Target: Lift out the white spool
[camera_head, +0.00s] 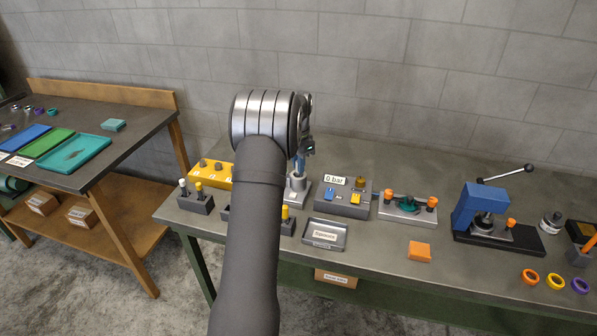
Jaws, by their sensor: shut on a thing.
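My gripper (303,161) points down above a small grey stand on the bench, just right of my arm. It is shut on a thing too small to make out. A slim blue part shows at the jaws. Below it, a pale grey-white cylinder (297,183) stands upright on the stand, partly behind my arm. I cannot tell whether this cylinder is the white spool or a housing around it, nor whether the jaws touch it.
A grey box (343,205) with a "0 bar" sign stands close right of the cylinder. A grey tray (325,234) lies in front. A blue press (478,208) stands farther right. Dark blocks with yellow-topped and white-topped pieces (196,203) stand left. My arm hides part of the bench.

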